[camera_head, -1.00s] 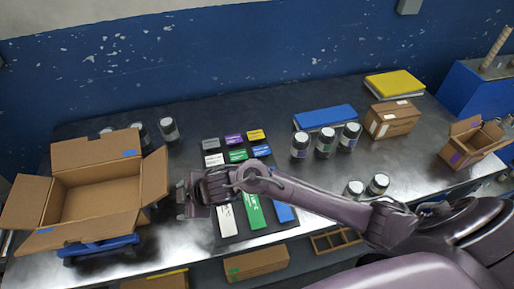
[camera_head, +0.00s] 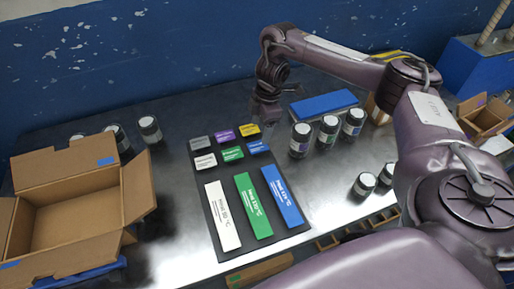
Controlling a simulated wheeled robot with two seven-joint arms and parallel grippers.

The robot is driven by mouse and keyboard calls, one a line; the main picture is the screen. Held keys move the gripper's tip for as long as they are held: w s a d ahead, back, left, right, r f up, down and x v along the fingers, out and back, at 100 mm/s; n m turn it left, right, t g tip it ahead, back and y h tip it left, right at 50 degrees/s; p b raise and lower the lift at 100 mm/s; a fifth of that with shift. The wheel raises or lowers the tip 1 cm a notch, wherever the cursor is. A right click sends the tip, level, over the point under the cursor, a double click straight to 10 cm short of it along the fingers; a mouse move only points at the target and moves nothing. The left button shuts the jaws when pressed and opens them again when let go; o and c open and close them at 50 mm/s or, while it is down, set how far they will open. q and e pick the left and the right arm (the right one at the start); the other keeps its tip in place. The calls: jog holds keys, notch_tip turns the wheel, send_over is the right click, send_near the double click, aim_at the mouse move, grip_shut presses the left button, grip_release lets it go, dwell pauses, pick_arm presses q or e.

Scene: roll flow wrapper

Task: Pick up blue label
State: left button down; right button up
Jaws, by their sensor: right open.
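A small blue label (camera_head: 258,147) lies at the right end of the second row on a dark mat (camera_head: 218,188). A long blue strip (camera_head: 276,202) lies below it on the same mat, right of a green strip (camera_head: 253,207). My right gripper (camera_head: 266,118) points down, open, over the table just beyond the small blue label and next to the yellow label (camera_head: 249,131). It looks apart from the labels. Its fingertips are small and dark in the picture. My left gripper is not in view.
An open cardboard box (camera_head: 75,205) stands at the left. Several dark jars with white lids, such as this one (camera_head: 300,139), stand right of the mat. A blue flat box (camera_head: 323,104) lies behind them. Bare table lies left of the mat.

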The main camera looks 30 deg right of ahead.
aim_at(258, 146)
jog(key=f, duration=0.2)
jog(key=f+b, duration=0.1)
jog(key=shift+s+a+f, duration=0.3)
jog(key=shift+f, duration=0.1)
jog(key=shift+w+a+f, duration=0.1)
jog(key=shift+a+f, duration=0.05)
jog(key=shift+f, duration=0.7)
jog(key=shift+f, duration=0.25)
jog(key=shift+c, duration=0.5)
jog(key=c, duration=1)
